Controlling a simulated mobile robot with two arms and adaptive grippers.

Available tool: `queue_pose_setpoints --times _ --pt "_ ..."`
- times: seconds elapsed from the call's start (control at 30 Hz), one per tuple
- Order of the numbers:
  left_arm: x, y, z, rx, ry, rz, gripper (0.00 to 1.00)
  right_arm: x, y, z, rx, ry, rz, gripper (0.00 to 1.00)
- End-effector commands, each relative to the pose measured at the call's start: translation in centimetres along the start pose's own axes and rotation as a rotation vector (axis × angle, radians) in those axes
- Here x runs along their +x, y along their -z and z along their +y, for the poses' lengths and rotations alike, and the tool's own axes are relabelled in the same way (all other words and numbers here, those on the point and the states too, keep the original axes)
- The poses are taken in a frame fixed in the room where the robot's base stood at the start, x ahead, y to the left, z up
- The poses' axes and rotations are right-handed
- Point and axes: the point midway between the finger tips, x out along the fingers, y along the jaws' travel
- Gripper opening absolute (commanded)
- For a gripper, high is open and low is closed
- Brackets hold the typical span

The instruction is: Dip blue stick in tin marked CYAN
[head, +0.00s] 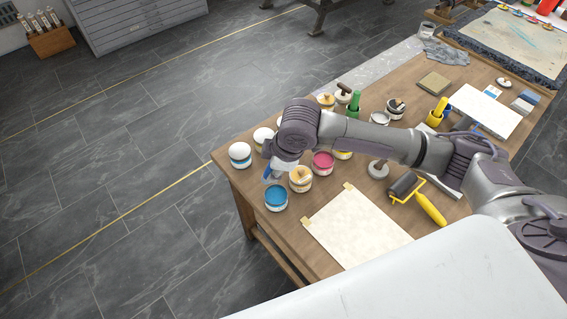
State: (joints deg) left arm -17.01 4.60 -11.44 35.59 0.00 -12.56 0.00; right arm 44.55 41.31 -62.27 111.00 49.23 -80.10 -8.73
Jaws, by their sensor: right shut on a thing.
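A small tin of blue ink (276,198) stands near the table's left front edge; its label is too small to read. My right gripper (279,166) is just behind and above this tin, pointing down, largely hidden by its own wrist. It is shut on a blue stick (268,173), of which only a short blue piece shows. Whether the stick's lower end touches the tin or the ink cannot be told. My left gripper is not in view.
Close by stand a magenta tin (322,163), a tan-topped tin (300,179) and a white-topped tin (240,155). A cream sheet (358,228) lies in front, with a yellow-handled roller (419,199) to its right. Floor is open at left.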

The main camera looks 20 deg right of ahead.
Motion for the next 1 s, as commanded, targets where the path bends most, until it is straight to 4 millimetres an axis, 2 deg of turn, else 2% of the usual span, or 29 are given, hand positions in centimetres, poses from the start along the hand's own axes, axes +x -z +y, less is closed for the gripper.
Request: queue_pose_setpoints --times 0.1,0.23,0.37,0.53,0.67,1.0 --pt "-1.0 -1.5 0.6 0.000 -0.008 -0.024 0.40 2.0 -0.7 1.3 -0.153 0.082 0.057 0.00" --pt "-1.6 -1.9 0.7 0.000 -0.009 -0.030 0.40 3.9 -1.9 2.3 -0.298 0.150 0.104 0.00" --pt "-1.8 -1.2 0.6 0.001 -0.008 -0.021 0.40 5.2 -3.1 2.9 -0.393 0.196 0.131 0.00" --pt "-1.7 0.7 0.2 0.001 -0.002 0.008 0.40 6.1 -3.9 3.1 -0.449 0.220 0.145 0.00" --pt "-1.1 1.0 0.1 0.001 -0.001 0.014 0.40 6.7 -4.1 3.0 -0.456 0.221 0.146 0.00" --pt "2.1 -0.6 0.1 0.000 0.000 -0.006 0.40 9.9 -4.9 2.4 -0.456 0.220 0.145 0.00"
